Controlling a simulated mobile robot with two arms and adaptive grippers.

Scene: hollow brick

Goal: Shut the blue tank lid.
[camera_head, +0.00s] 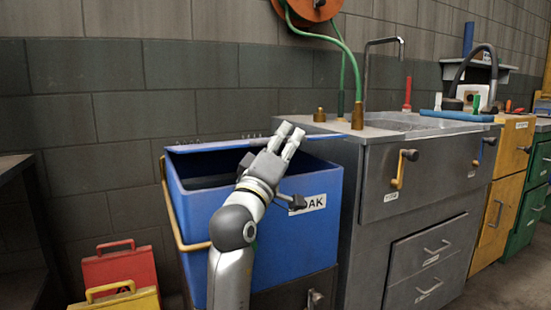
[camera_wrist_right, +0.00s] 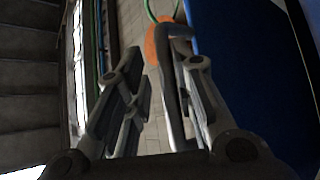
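The blue tank (camera_head: 225,235) stands left of the sink counter, with a white label on its front. Its blue lid (camera_head: 205,146) shows almost edge-on as a thin strip above the tank. The lid is raised off the front rim, and the dark inside shows below it. My right gripper (camera_head: 291,138) is in front of the tank, its fingers overlapping the lid's edge in the picture; I cannot tell if they touch. My left gripper is out of view.
The grey sink counter (camera_head: 375,130) with a tap (camera_head: 368,75) stands right of the tank. A green hose (camera_head: 343,60) hangs from an orange reel (camera_head: 306,8) above. Red (camera_head: 125,268) and yellow (camera_head: 115,300) boxes stand on the floor at left.

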